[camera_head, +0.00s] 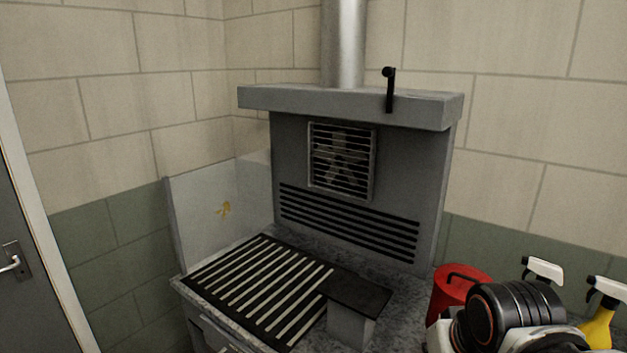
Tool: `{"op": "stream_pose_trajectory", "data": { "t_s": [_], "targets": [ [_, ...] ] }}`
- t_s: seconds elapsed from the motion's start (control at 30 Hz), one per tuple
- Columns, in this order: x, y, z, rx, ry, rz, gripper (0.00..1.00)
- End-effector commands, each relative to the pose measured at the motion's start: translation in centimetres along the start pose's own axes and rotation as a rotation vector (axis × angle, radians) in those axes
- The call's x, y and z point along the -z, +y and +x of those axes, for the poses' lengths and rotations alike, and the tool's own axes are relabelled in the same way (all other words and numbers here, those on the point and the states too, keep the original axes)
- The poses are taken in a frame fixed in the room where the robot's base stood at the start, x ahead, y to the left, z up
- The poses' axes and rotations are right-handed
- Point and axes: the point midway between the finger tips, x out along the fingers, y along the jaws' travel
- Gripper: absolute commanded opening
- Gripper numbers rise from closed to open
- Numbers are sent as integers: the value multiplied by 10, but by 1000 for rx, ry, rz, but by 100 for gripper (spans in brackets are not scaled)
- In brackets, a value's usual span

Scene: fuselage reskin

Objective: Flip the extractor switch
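The extractor (352,107) is a grey hood over a back panel, with a metal duct rising from its top. A fan shows behind a square slatted grille (341,160) in the panel. A black lever (390,92) with a knobbed end stands upright on the front of the hood; it looks like the switch. Nothing touches it. My gripper is not in view; only a black and white part of my arm shows at the lower right, well below the lever.
Below the hood is a bench (236,245) with a black slatted grate (262,288) and a dark raised block (357,297). A red container (455,290) and a yellow spray bottle (598,325) stand at right. A grey door (22,235) is at left.

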Motion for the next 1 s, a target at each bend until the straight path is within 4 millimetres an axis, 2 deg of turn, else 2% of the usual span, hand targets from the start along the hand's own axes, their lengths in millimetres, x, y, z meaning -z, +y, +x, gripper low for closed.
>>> {"op": "stream_pose_trajectory", "data": {
  "t_s": [0.03,0.1,0.3,1.0],
  "targets": [
    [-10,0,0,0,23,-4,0],
    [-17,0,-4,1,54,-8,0],
    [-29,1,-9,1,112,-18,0],
    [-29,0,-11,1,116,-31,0]
  ]
}}
